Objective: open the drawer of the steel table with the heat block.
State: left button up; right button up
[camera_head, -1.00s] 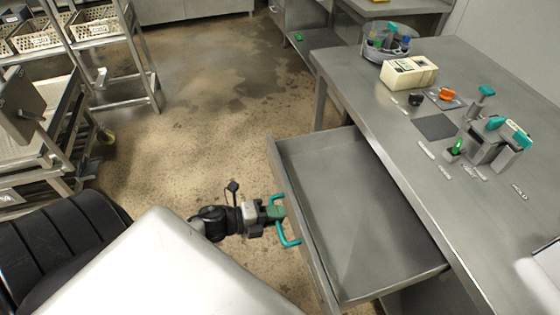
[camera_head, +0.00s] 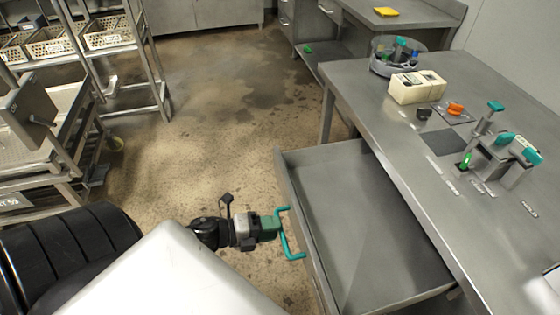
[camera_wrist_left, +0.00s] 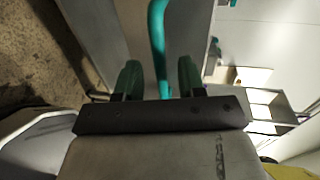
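The steel table (camera_head: 375,110) stands at the right. Its drawer (camera_head: 370,225) is pulled far out and is empty. The teal bar handle (camera_head: 286,240) is on the drawer's front. My left gripper (camera_head: 277,224) is at this handle, close to its upper part. In the left wrist view the two green fingers (camera_wrist_left: 160,80) stand apart, with the teal handle (camera_wrist_left: 157,35) passing in the gap between them. The fingers do not look closed on it. I cannot tell which item is the heat block. My right gripper is not in view.
On the table stand a cream box (camera_head: 417,87), a round rack of bottles (camera_head: 394,56), an orange piece (camera_head: 455,108) and a teal-handled fixture (camera_head: 495,150). Rack shelving with baskets (camera_head: 105,33) stands at the left. The floor (camera_head: 200,140) between is clear.

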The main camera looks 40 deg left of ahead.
pick_arm(q)
jog(key=v, duration=0.8)
jog(key=shift+f, duration=0.1)
